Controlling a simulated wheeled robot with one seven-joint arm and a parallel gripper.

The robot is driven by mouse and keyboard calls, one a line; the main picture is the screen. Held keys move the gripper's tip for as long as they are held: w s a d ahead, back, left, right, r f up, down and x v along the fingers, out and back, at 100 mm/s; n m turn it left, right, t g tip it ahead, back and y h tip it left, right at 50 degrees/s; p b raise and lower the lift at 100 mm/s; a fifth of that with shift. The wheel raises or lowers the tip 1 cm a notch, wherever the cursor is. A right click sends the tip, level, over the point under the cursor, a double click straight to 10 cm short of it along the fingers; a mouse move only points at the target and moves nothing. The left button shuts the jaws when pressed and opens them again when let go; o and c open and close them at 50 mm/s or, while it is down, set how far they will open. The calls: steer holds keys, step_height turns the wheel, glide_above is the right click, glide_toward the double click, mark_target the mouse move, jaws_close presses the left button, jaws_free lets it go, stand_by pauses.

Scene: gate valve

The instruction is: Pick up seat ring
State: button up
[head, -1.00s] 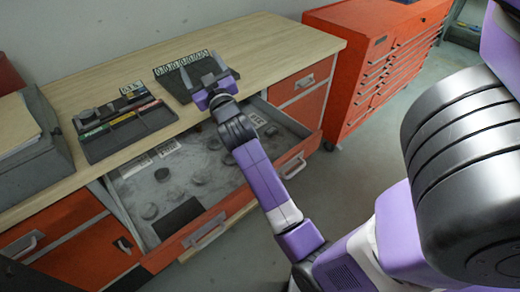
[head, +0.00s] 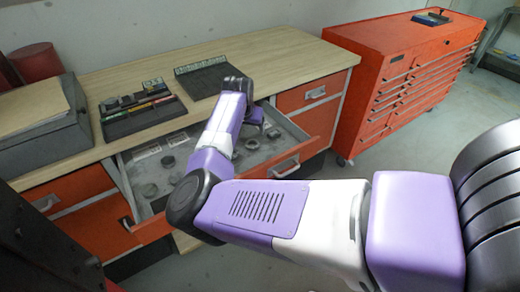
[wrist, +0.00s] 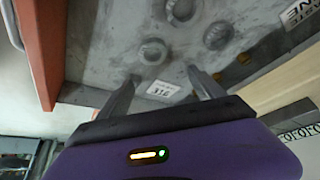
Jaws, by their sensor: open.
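The open drawer (head: 128,172) holds several round grey metal parts. In the wrist view, a ring-like part (wrist: 152,51) lies just beyond my fingertips. A second round part (wrist: 218,35) lies to its right and a third (wrist: 180,9) lies farther up. I cannot tell for sure which one is the seat ring. My gripper (wrist: 161,76) is open and empty, its two fingers apart above the drawer floor. In the head view my gripper is over the drawer's right part, its fingertips hidden.
A white label (wrist: 163,89) lies between my fingers' line of view and the parts. A black tray (head: 205,78) and a parts organizer (head: 140,112) stand on the wooden bench (head: 290,62). A red tool cabinet (head: 400,85) stands to the right.

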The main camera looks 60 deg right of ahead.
mark_target(252, 144)
steer(key=shift+s+a+f+y, duration=0.25)
steer(key=shift+a+f, duration=0.1)
steer(key=shift+f, duration=0.1)
steer(key=shift+s+a+f+y, duration=0.15)
steer(key=shift+a+f+y, duration=0.15)
steer(key=shift+f, duration=0.1)
steer(key=shift+p+x, duration=0.55)
steer(key=shift+x, duration=2.9)
steer(key=shift+s+d, duration=0.15)
steer(key=shift+d, duration=0.05)
steer(key=shift+c, duration=0.4)
steer(key=c, duration=1.6)
steer(key=shift+r, duration=0.15)
